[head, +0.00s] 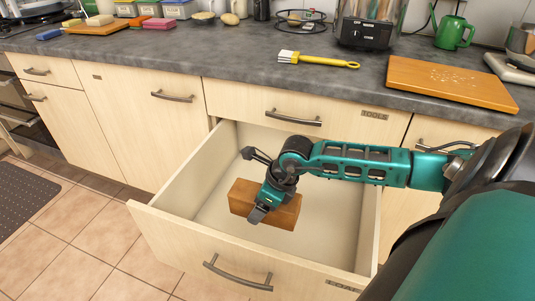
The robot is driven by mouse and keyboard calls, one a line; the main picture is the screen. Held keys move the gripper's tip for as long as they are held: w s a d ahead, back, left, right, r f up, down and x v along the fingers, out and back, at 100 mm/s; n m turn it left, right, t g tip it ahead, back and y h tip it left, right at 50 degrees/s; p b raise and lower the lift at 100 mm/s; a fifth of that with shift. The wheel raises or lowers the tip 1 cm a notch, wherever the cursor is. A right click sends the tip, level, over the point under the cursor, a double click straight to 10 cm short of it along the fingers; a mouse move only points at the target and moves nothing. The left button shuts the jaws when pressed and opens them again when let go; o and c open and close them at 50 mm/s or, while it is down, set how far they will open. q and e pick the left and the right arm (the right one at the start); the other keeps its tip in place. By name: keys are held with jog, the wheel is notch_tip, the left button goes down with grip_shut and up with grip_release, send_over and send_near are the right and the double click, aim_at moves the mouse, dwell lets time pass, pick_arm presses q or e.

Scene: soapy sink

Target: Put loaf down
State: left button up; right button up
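The loaf (284,213) is a brown, block-shaped piece inside the open lower drawer (215,241). It appears to be low, near the drawer floor, but I cannot tell whether it touches it. My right gripper (262,208) reaches in from the right and is over the middle of the loaf, with a dark fingertip in front of its near side. The far finger is hidden, so I cannot tell whether the gripper grips the loaf. My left gripper is not in view.
The drawer walls surround the loaf, with bare floor around it. On the grey counter (220,50) above lie a yellow-handled brush (325,61) and a wooden board (450,83). A black-based appliance (366,33) and a green watering can (453,32) stand behind.

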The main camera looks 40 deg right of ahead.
notch_tip(320, 180, down, 13)
jog(key=b, duration=0.3)
jog(key=shift+f, duration=0.15)
notch_tip(320, 180, down, 4)
jog(key=shift+f+b, duration=0.1)
jog(key=shift+b, duration=0.9)
jog(key=o, duration=1.3)
jog(key=shift+o, duration=0.2)
